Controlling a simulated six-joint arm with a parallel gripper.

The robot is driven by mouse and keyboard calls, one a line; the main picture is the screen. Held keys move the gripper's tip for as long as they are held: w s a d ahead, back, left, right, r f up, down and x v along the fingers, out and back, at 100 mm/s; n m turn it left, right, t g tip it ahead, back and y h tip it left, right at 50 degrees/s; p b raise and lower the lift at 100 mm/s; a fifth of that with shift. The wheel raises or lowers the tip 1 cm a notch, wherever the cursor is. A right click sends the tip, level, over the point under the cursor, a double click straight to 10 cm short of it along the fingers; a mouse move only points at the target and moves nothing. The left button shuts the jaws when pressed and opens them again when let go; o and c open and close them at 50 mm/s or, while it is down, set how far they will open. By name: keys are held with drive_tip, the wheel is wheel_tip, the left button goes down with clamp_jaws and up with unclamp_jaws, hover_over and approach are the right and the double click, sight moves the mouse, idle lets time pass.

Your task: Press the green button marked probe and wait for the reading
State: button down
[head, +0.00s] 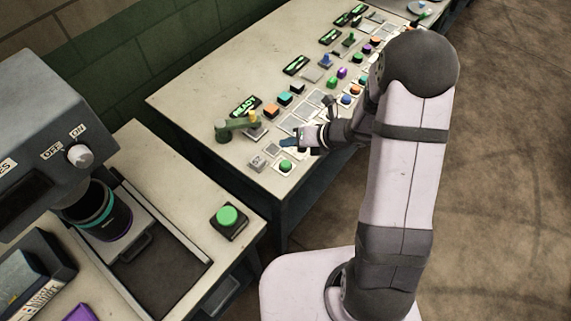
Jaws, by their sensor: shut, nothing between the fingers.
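A small round green button (285,166) sits on a pale plate near the front corner of the long bench. A larger green button (226,215) on a dark square base sits on the nearer bench at left. I cannot read a "probe" mark on either one. My gripper (284,143) is shut and empty, low over the long bench, just beyond the small green button and apart from it. A display (243,106) behind it shows green letters that look like "READY".
An olive lever-like part (226,129) stands left of my gripper. Rows of coloured buttons and displays run back along the long bench (190,90). A grey machine (60,110) with an OFF/ON knob (80,156) stands at left, with a dark ringed cylinder (105,215) under it.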

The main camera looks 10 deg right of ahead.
sight(289, 165)
drive_tip(key=shift+f+b, duration=3.1)
drive_tip(key=shift+f, duration=0.7)
drive_tip(key=shift+f, duration=0.15)
drive_tip(key=shift+f+b, duration=0.25)
drive_tip(key=shift+b, duration=0.15)
drive_tip(key=shift+f+b, duration=0.35)
drive_tip(key=shift+f, duration=0.05)
drive_tip(key=shift+r, duration=0.1)
drive_tip(key=shift+r+p, duration=0.75)
drive_tip(key=shift+r, duration=0.1)
drive_tip(key=shift+r+p, duration=2.2)
drive_tip(key=shift+r, duration=0.2)
